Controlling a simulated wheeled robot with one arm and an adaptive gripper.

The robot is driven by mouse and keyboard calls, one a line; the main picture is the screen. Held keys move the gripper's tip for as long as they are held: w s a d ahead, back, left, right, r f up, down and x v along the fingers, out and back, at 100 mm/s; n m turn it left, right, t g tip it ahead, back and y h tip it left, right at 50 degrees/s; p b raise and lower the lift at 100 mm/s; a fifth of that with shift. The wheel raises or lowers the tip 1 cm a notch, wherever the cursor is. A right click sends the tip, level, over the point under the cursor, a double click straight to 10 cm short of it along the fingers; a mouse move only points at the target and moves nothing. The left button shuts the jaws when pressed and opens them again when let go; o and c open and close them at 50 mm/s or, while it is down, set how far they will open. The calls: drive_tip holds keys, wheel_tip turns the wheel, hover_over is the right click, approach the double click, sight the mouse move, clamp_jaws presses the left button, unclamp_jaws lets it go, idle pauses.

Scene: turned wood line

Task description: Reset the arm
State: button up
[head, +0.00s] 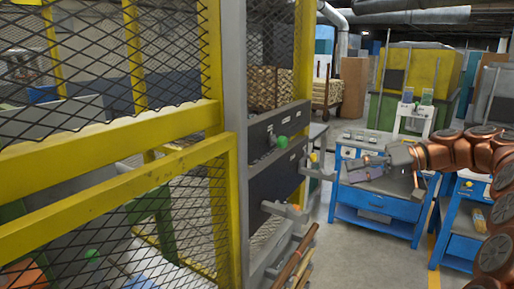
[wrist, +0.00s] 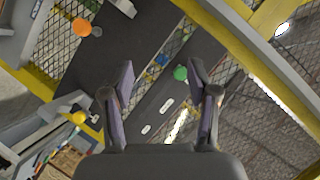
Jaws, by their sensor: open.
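My gripper (head: 372,168) is at the right of the head view, at the end of my copper-coloured arm, with its fingers pointing left toward the panel post. In the wrist view my gripper (wrist: 160,80) has its two fingers spread apart with nothing between them. A green knob (wrist: 180,73) on a dark panel (wrist: 95,70) shows beyond the fingertips, near the right finger. In the head view the green knob (head: 282,141) is on the upper dark panel (head: 277,130), clearly apart from my gripper.
Yellow mesh fencing (head: 110,125) fills the left. Blue workbenches (head: 375,205) stand behind and below my arm. Grey brackets (head: 285,210) stick out from the lower panel, above long wooden pieces (head: 297,258). An orange knob (wrist: 82,27) and a yellow knob (wrist: 79,117) show in the wrist view.

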drive_tip(key=s+a+f+m+g+h+b, duration=0.3)
drive_tip(key=s+a+f+g+h, duration=0.15)
drive_tip(key=s+a+f, duration=0.9)
drive_tip(key=s+d+f+h+b, duration=0.1)
drive_tip(key=s+d+f+h, duration=0.1)
drive_tip(key=s+f, duration=0.3)
drive_tip(key=s+d+f+m+h+b, duration=0.1)
drive_tip(key=s+d+f+h, duration=0.2)
drive_tip(key=s, duration=0.9)
drive_tip(key=s+d+f+h+b, duration=0.1)
drive_tip(key=s+f+h, duration=0.3)
drive_tip(key=s+f, duration=0.4)
drive_tip(key=shift+s+d+f+m+b, duration=0.3)
drive_tip(key=shift+d+f+m+b, duration=0.1)
drive_tip(key=shift+d, duration=0.5)
